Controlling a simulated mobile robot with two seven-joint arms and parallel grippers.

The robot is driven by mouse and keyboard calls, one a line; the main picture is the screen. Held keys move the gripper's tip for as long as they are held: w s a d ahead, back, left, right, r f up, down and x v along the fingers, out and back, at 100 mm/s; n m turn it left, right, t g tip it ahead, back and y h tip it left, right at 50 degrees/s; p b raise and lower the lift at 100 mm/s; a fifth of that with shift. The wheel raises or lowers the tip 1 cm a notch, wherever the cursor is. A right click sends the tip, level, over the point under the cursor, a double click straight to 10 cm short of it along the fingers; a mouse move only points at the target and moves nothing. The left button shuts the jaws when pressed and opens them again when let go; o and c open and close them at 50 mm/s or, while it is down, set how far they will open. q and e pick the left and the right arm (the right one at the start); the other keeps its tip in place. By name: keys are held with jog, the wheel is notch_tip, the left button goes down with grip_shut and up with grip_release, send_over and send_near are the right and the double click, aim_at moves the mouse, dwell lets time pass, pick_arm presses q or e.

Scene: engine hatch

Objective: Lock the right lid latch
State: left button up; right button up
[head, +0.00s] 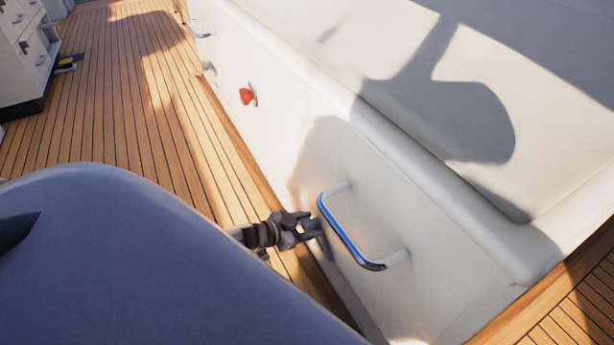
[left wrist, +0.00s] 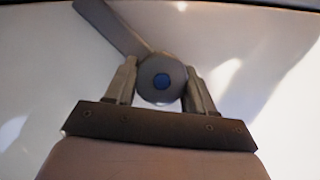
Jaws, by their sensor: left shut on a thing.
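My left gripper (left wrist: 160,90) is shut on the round knob, with one finger on each side. In the head view my left gripper (head: 314,226) is low against the white hatch front (head: 370,200), just left of a chrome handle (head: 345,235). There the gripper mostly hides the latch. My right gripper is not in view.
A red knob (head: 246,96) sits farther along the white front, with a small grey fitting (head: 209,68) and another handle (head: 202,36) beyond it. Wooden deck (head: 110,110) lies open to the left. A white cabinet (head: 25,60) stands at the upper left.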

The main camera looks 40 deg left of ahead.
pick_arm(q)
jog(key=shift+s+d+f+m+t+y, duration=0.1)
jog(key=shift+m+t+y, duration=0.3)
jog(key=shift+m+y, duration=0.6)
jog(key=m+t, duration=0.1)
jog(key=m, duration=0.2)
jog(key=shift+y, duration=0.4)
jog(key=shift+m+t, duration=0.3)
jog(key=shift+m, duration=0.3)
jog(key=o, duration=1)
